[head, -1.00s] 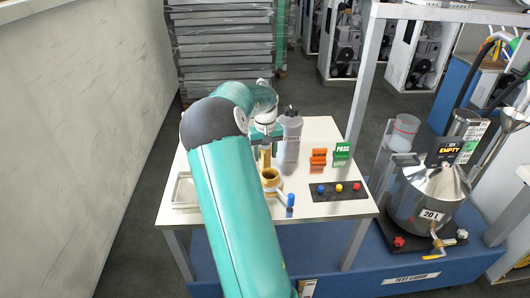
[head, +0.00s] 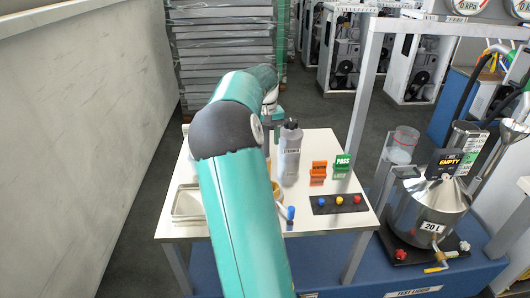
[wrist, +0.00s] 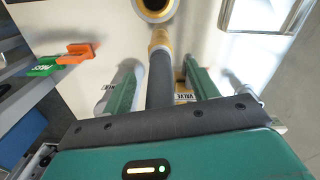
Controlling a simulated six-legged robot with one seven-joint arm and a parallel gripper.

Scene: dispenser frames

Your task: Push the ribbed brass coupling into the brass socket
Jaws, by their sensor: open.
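In the wrist view, my gripper (wrist: 161,70) is open, with one green finger on each side of a dark grey shaft. A brass coupling (wrist: 159,40) is at the far end of this shaft, beyond the fingertips. The round brass socket (wrist: 155,14) with a dark opening lies just past the coupling at the top edge. I cannot tell whether the two touch. In the head view, my arm hides my gripper, the coupling and most of the socket.
A grey bottle (head: 289,152) stands on the white table (head: 325,227). To its right are orange (head: 318,172) and green PASS (head: 342,165) signs, with a button panel (head: 338,204) in front. A shallow tray (head: 187,203) is left of my arm.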

